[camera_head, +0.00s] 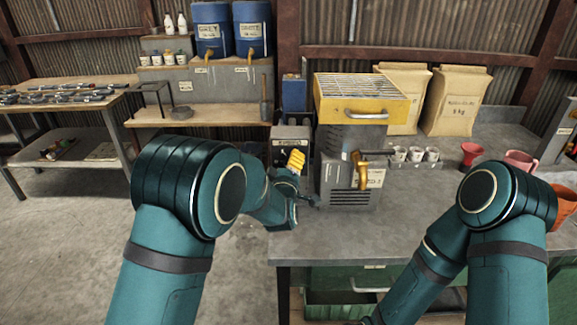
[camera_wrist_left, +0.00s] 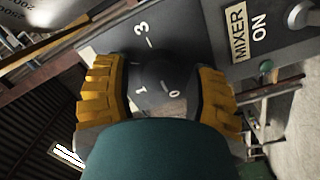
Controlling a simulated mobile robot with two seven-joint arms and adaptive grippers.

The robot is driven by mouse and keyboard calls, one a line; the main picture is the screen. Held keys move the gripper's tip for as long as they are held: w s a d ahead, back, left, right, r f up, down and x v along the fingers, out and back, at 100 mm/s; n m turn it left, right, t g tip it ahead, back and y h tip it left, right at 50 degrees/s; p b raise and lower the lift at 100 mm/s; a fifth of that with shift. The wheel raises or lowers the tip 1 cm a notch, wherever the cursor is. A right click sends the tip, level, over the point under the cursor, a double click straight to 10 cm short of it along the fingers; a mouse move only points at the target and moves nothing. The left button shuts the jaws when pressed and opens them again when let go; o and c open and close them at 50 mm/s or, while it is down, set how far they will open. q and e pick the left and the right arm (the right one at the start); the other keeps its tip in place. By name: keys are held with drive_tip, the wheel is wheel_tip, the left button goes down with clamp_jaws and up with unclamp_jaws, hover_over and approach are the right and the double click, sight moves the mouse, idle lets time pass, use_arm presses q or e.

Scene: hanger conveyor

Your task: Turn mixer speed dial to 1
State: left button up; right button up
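The mixer speed dial (camera_wrist_left: 165,74) is a dark round knob in the left wrist view, with white marks 0, 1 and 3 around it. Its pointer is not clear. It sits on a grey control panel (camera_wrist_left: 195,35) with a "MIXER ON" label (camera_wrist_left: 250,36). My left gripper (camera_wrist_left: 163,75) has its yellow fingers apart, one on each side of the dial; I cannot tell whether they touch it. In the head view my left gripper (camera_head: 294,161) is in front of the grey control box (camera_head: 290,133) and hides the dial. My right gripper is out of view.
A grey machine (camera_head: 347,185) with a yellow grated top stands just right of the left gripper. Small cups (camera_head: 415,154), a red funnel (camera_head: 472,154) and paper sacks (camera_head: 454,101) are farther right. The workbench front (camera_head: 350,235) is clear. A metal knob (camera_wrist_left: 299,16) sits beside the mixer label.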

use_arm(q)
clamp_jaws()
drive_tip(key=shift+m, duration=0.3)
drive_tip(key=shift+d+r+m+g+y+b, duration=0.1)
drive_tip(key=shift+r+m+g+y+b, duration=0.1)
drive_tip(key=shift+m, duration=2.4)
drive_tip(key=shift+d+r+m+g+y+b, duration=0.1)
drive_tip(key=shift+m+g, duration=0.1)
drive_tip(key=shift+m, duration=2.4)
drive_tip(key=shift+a, duration=0.1)
